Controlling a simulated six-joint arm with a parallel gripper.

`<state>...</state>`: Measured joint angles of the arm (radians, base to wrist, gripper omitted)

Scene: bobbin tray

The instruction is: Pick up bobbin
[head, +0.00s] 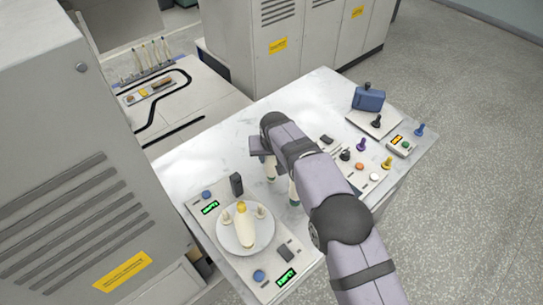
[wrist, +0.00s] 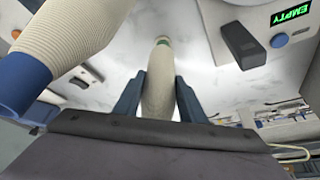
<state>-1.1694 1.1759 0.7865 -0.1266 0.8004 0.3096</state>
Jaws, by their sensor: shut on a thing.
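My gripper (wrist: 158,98) has its two blue fingers shut on a slim cream bobbin (wrist: 157,82) with a green tip, in the wrist view. In the head view my gripper (head: 262,148) is over the white worktop, with a pale bobbin (head: 270,170) just below it; this appears to be the held one. Whether its lower end touches the worktop I cannot tell. A second pale bobbin (head: 294,193) stands beside it, partly behind my arm. In the wrist view a large cream wound bobbin (wrist: 70,35) with a blue end fills the upper left.
Coloured knobs and a blue box (head: 369,98) are at the right. A grey cabinet (head: 60,170) flanks the left.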

